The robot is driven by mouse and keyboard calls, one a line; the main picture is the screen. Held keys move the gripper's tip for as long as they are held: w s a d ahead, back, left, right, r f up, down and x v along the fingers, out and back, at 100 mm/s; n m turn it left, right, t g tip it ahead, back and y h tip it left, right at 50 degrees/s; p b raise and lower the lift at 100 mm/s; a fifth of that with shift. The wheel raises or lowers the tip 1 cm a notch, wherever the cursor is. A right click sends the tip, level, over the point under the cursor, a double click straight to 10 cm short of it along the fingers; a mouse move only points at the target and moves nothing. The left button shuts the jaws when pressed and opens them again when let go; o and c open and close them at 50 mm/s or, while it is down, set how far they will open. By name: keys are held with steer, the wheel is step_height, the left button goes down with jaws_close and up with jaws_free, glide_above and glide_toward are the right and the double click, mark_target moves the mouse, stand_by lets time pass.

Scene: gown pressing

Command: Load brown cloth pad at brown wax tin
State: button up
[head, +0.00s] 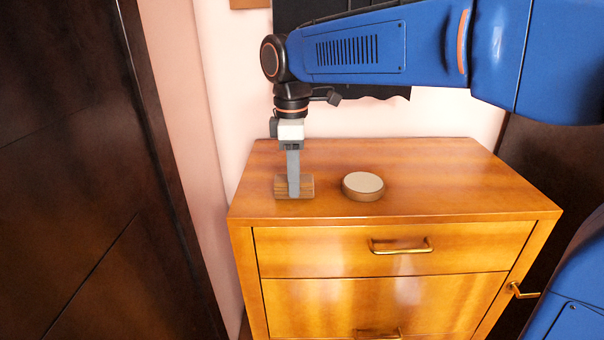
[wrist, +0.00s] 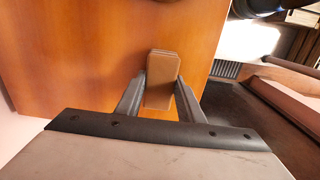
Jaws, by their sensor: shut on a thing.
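The brown cloth pad (head: 308,187) is a small brown block at the left of the wooden dresser top in the head view. My gripper (head: 293,192) points straight down and is shut on it. In the wrist view the pad (wrist: 162,80) stands between the two grey fingers of my gripper (wrist: 160,95). Whether the pad touches the dresser top is hard to tell. The brown wax tin (head: 363,194) is a low round tin with a pale top face. It sits on the dresser top to the right of the pad, apart from it. The tin is not visible in the wrist view.
The wooden dresser (head: 430,180) has brass-handled drawers (head: 400,246), all closed as far as I see. Its top is clear right of the tin. A dark door (head: 70,170) stands at the left, and a dark hanging thing (head: 300,12) is behind my arm.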

steer(key=shift+c, duration=0.6)
steer(key=shift+r, duration=3)
steer(key=shift+d, duration=0.1)
